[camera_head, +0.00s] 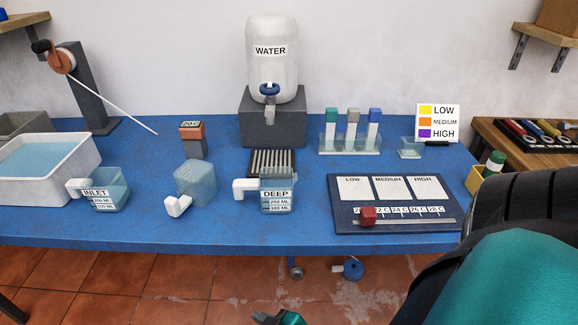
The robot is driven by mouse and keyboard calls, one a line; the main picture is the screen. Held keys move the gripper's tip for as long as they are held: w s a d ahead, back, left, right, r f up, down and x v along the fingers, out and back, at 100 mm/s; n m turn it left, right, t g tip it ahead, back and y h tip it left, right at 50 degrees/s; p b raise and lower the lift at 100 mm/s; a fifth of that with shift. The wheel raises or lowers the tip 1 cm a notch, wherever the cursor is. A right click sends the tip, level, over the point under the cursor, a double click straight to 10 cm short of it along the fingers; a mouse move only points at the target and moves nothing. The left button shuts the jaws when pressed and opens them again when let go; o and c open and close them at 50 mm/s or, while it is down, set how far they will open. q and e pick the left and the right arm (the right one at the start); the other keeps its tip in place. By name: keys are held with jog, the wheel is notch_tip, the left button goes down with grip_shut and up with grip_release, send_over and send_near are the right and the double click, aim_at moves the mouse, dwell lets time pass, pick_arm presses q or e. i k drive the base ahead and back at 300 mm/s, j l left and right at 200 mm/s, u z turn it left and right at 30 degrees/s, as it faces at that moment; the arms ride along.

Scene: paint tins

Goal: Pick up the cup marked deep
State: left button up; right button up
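The cup marked DEEP (277,196) is a clear, squarish measuring cup with a white handle on its left side and volume marks under its label. It stands upright on the blue table, in front of a dark ribbed grate. No gripper is near it. Part of my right arm (510,270), black and teal, fills the lower right. A small teal and dark part (282,318) at the bottom edge looks like a gripper tip, probably my right one; whether it is open is cut off. My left gripper is not in view.
A clear cup marked INLET (104,191) and an unlabelled clear cup (195,183) stand to the left. A water dispenser (273,60) is behind. A dark board (388,222) with a red block lies to the right. The table's front edge (240,243) is close.

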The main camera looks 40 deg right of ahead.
aim_at(275, 185)
jog(key=z, duration=1.25)
jog(key=i+j+z, duration=0.25)
jog(key=i+l, duration=0.05)
jog(key=i, duration=0.05)
